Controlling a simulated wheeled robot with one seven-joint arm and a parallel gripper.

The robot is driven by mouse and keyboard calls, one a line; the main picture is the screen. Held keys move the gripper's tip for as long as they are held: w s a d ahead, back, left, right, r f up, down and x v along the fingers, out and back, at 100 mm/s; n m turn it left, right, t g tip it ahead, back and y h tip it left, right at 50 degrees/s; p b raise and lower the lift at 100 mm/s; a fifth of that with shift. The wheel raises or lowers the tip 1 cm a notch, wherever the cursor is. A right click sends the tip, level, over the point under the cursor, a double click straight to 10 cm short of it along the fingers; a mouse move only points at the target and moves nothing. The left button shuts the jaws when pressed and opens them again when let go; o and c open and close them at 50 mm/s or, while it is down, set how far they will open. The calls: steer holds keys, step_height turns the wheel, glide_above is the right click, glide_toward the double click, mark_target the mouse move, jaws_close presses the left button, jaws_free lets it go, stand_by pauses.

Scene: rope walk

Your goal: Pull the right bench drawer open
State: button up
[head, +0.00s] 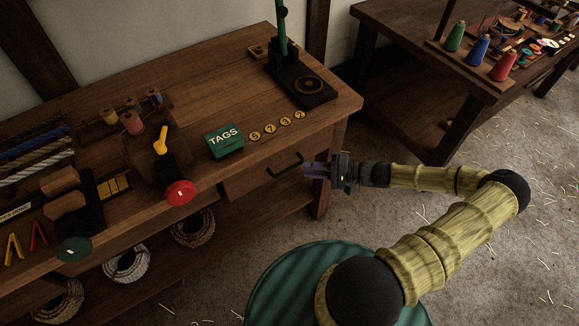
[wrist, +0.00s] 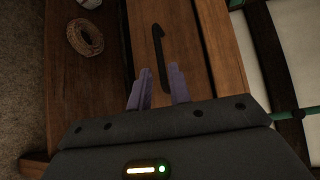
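The right bench drawer (head: 262,172) is a wooden front under the bench top, below the green TAGS box, and looks shut. I cannot tell the exact distance to the handle.
Rope coils (head: 193,228) lie on the lower shelf. A bench leg (head: 321,200) stands near my gripper.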

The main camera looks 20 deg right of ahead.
mark_target(292, 168)
steer(key=x, duration=0.7)
steer(key=shift+a+p, duration=0.15)
steer(key=shift+p, duration=0.15)
jaws_close()
